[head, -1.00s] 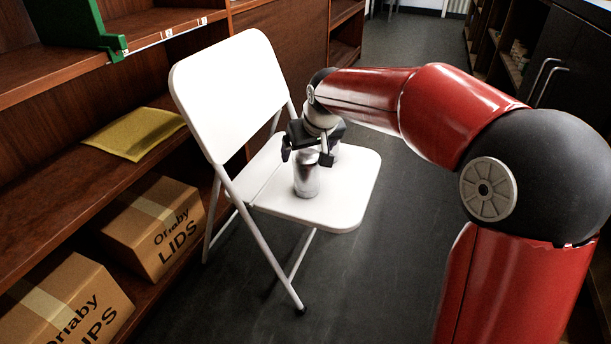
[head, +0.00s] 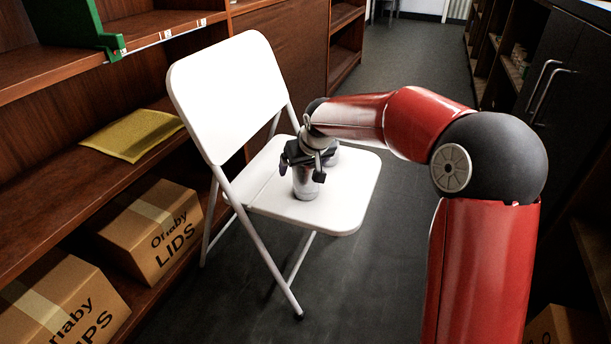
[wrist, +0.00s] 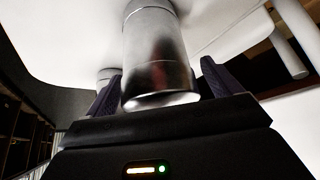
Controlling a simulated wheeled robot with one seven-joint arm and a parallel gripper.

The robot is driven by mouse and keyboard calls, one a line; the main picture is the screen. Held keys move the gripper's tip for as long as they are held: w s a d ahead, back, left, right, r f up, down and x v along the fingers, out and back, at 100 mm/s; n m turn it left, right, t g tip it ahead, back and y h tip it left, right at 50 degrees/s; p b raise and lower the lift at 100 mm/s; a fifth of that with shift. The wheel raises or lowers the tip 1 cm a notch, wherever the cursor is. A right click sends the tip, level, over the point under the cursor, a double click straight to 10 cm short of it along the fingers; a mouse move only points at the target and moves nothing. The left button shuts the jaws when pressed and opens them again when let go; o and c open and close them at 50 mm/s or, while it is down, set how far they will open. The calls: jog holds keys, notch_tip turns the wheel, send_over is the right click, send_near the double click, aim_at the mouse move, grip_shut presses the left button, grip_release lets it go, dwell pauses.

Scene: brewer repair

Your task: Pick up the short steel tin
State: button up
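A shiny steel tin (head: 306,188) stands upright on the white chair seat, its top hidden by my gripper. My gripper (head: 304,170) is low over it, fingers open. In the wrist view the tin (wrist: 158,60) shows large between the two spread finger tips of my gripper (wrist: 160,85), with a gap on the right side and a narrow one on the left. A second steel tin (head: 331,157) stands just behind and right, mostly hidden by the gripper; part of it shows beside the left finger in the wrist view (wrist: 106,74). I cannot tell for certain which is shorter.
The white folding chair (head: 340,205) has its backrest (head: 228,95) close to the left of my gripper. Wooden shelves on the left hold a yellow envelope (head: 132,135) and cardboard boxes (head: 150,230). A dark cabinet (head: 560,85) stands at right. The aisle floor (head: 400,290) is clear.

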jog(key=c, duration=1.2)
